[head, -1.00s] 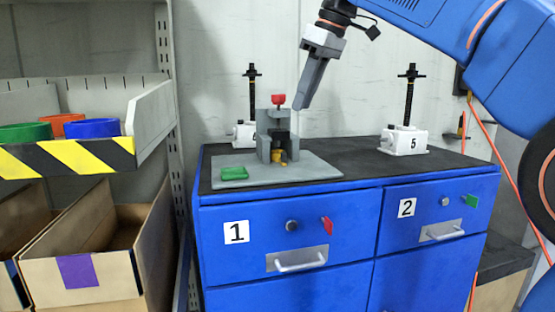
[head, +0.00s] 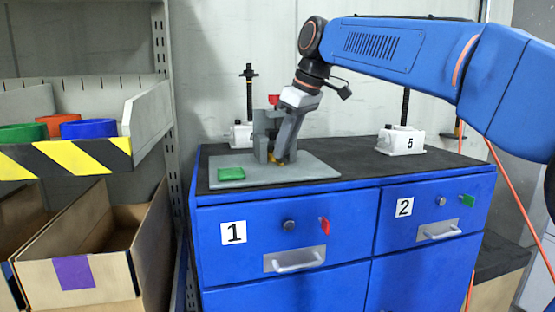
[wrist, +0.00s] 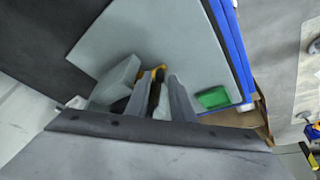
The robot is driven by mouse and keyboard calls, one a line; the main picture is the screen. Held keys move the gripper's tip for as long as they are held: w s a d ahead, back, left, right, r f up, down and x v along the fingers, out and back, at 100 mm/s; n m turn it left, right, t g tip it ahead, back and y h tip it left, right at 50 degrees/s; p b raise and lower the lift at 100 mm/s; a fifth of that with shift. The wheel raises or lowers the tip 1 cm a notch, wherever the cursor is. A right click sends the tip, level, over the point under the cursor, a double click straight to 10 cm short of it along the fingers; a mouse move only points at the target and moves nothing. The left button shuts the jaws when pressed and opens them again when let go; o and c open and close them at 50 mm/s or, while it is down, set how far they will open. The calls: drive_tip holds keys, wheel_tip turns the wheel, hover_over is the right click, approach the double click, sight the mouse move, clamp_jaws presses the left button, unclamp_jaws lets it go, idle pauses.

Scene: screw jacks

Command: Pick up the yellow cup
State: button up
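The yellow cup (head: 274,159) is small and sits low at the foot of the grey upright fixture (head: 261,133) on the grey plate. It is mostly hidden in the head view. In the wrist view a bit of yellow (wrist: 159,68) shows by the fingertips. My gripper (head: 284,157) points down and slightly left, its tips right beside the cup, in front of the fixture. In the wrist view its grey fingers (wrist: 160,88) have a dark gap between them. I cannot tell whether they touch the cup.
The grey plate (head: 310,174) lies on the blue cabinet's dark top (head: 345,152). A green block (head: 231,174) is on its left. A red knob (head: 273,99) tops the fixture. White screw jacks stand behind left (head: 241,135) and at right (head: 401,140). A shelf with bins (head: 80,158) is left.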

drive_tip(key=shift+w+a+f, duration=0.15)
drive_tip(key=shift+a+f, duration=0.05)
drive_tip(key=shift+f, duration=0.35)
clamp_jaws()
drive_tip(key=shift+r, duration=0.2)
